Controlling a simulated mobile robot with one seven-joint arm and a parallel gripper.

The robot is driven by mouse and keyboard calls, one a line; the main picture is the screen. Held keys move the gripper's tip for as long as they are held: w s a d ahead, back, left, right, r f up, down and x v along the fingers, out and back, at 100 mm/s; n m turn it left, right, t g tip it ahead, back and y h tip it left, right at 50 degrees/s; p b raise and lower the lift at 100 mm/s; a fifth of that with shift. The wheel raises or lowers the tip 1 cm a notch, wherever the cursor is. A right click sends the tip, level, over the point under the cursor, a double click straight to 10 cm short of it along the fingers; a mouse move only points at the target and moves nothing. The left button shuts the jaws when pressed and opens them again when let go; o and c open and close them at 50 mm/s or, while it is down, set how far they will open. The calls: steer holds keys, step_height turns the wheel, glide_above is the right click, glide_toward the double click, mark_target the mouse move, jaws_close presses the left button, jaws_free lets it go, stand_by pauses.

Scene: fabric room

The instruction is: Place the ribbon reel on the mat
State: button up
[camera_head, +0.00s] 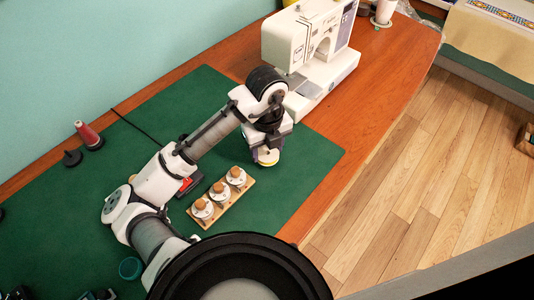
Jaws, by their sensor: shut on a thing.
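My gripper (266,148) points down over the right part of the green mat (300,180). It is shut on a small pale yellow round thing, which looks like the ribbon reel (268,159). Only the lower part of the reel shows under the fingers. I cannot tell whether the reel touches the mat or hangs just above it. The mat covers much of the wooden table and its bare area lies right of and below the gripper.
A wooden rack (222,199) with three wood-topped pieces stands just left of the gripper. A white sewing machine (312,50) stands behind it. A red cone (88,134), a red item (189,184) and a teal round thing (130,268) are farther left.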

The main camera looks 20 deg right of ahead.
steer(key=shift+f, duration=1.45)
steer(key=shift+f, duration=0.25)
steer(key=o, duration=0.9)
steer(key=shift+o, duration=0.2)
steer(key=shift+r, duration=0.1)
step_height(320, 180, up, 12)
steer(key=shift+r, duration=0.2)
